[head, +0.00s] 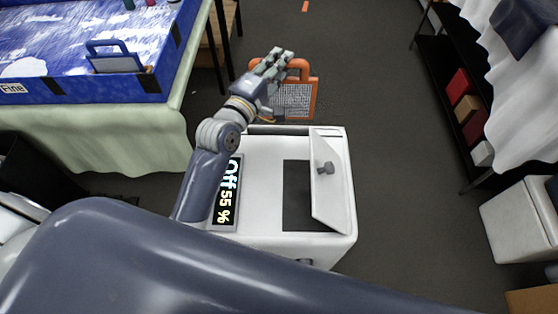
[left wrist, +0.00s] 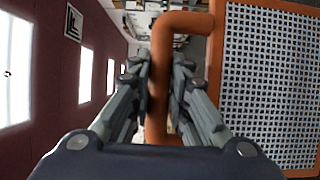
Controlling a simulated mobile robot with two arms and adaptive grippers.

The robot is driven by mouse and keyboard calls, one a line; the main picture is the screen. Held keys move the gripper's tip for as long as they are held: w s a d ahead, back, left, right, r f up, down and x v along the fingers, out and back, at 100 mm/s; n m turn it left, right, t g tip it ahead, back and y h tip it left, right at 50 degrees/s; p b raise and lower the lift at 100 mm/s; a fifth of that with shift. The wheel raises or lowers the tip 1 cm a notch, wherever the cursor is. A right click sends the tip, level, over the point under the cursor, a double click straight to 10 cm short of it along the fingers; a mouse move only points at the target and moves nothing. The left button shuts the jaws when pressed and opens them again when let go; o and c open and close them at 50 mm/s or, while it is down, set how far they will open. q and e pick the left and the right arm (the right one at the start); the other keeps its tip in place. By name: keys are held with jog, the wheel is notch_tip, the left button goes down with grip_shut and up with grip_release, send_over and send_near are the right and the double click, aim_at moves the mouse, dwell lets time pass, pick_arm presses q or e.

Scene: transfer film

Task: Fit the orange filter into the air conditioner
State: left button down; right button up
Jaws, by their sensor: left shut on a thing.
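The orange filter (head: 293,98) has a mesh panel and a loop handle, and is held up just beyond the far edge of the white air conditioner (head: 265,215). My left gripper (head: 278,62) is shut on its handle. In the left wrist view the handle (left wrist: 158,95) runs between the fingers and the mesh panel (left wrist: 270,80) is at the right. The air conditioner has a display reading "Off 55 %" (head: 226,195), a dark opening (head: 296,195) and a white lid (head: 327,185) with a grey knob, standing open at the opening's right. My right gripper is not in view.
A blue-patterned tray (head: 110,90) on a green-clothed table (head: 110,140) at the left holds a blue-handled filter (head: 115,62). A dark shelf with boxes (head: 467,105) stands at the right. Floor (head: 375,110) is clear between the air conditioner and shelf.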

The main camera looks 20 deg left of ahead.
pick_arm(q)
notch_tip(320, 180, down, 2)
jog(key=shift+f+b, duration=0.2)
jog(key=shift+b, duration=0.25)
jog(key=shift+f, duration=0.4)
notch_tip(320, 180, down, 13)
jog(key=shift+f+b, duration=0.1)
jog(key=shift+b, duration=0.4)
jog(key=shift+f, duration=2)
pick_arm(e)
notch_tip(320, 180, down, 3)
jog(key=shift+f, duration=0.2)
pick_arm(q)
jog(key=shift+f+b, duration=0.15)
jog(key=shift+b, duration=0.2)
jog(key=c, duration=1.5)
grip_release()
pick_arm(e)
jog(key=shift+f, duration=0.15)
